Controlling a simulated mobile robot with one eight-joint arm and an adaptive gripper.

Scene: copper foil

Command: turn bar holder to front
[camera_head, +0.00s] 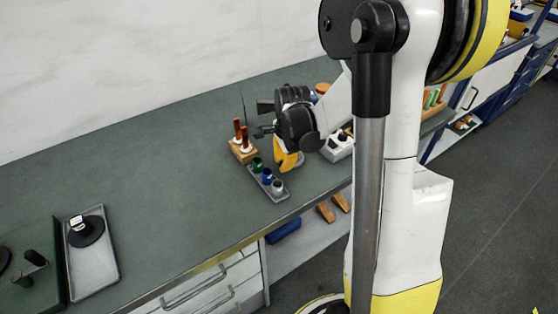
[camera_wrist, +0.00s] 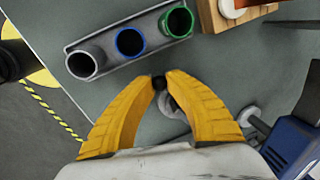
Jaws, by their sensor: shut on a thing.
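My gripper (camera_head: 287,166) reaches down over the green worktop; its yellow fingers also show in the wrist view (camera_wrist: 160,80). The fingertips are closed on a small black knob (camera_wrist: 159,84). A greyish round part (camera_wrist: 173,106) shows between the fingers below the knob, mostly hidden. I cannot tell for sure whether the knob belongs to the bar holder. A wooden block (camera_head: 243,151) with upright copper-brown bars (camera_head: 241,131) stands left of my gripper. It shows partly at the top right of the wrist view (camera_wrist: 208,15), with a white round piece.
A grey rack (camera_head: 281,196) holding green, blue and grey cups lies just in front of my gripper. A white device (camera_head: 338,148) stands to the right. A grey tray (camera_head: 106,255) with a black disc is far left. The worktop between is clear.

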